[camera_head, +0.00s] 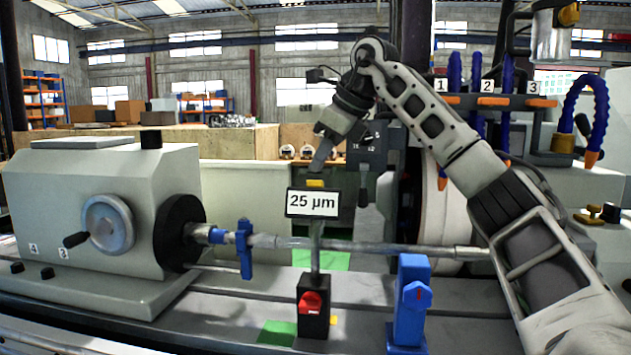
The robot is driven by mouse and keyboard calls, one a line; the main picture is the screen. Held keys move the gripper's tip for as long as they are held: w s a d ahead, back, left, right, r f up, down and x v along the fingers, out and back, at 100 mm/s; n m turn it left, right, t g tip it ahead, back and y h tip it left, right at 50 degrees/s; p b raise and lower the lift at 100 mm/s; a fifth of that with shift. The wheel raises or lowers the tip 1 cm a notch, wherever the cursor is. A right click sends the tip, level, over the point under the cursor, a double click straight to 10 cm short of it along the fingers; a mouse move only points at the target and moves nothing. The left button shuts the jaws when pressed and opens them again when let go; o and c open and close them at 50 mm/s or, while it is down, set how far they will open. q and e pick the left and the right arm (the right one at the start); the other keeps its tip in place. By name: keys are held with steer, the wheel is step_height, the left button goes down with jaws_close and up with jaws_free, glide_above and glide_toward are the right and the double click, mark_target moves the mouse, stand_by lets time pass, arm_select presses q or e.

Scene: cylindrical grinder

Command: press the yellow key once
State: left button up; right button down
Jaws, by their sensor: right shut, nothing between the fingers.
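The yellow key (315,183) is a small bar on the top edge of a white display plate (312,203) that reads "25 µm". The plate stands on a thin upright post above a black base with a red knob (313,303). My right arm comes in from the right and bends down over the plate. My right gripper (319,166) is shut and empty, with its fingertips just above the yellow key. I cannot tell whether the tips touch the key. My left gripper is not in view.
A long shaft (375,247) runs across the grinder behind the post. A blue support (409,305) stands to the right and a blue clamp (243,248) to the left. The grey headstock (95,200) with a handwheel fills the left. Blue hoses (586,100) stand at the right.

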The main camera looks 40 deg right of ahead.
stand_by(0.5)
steer(key=shift+s+a+f, duration=0.1)
steer(key=shift+f, duration=0.3)
steer(key=shift+s+a+f+b, duration=0.1)
steer(key=shift+a+f+b, duration=0.05)
steer(key=shift+f+b, duration=0.3)
stand_by(0.6)
steer(key=shift+r, duration=0.15)
steer(key=shift+w+d+r+p, duration=0.15)
steer(key=shift+r+p, duration=0.25)
steer(key=shift+p, duration=0.3)
steer(key=shift+w+d+r+p, duration=0.1)
steer(key=shift+r+p, duration=0.25)
steer(key=shift+p, duration=0.3)
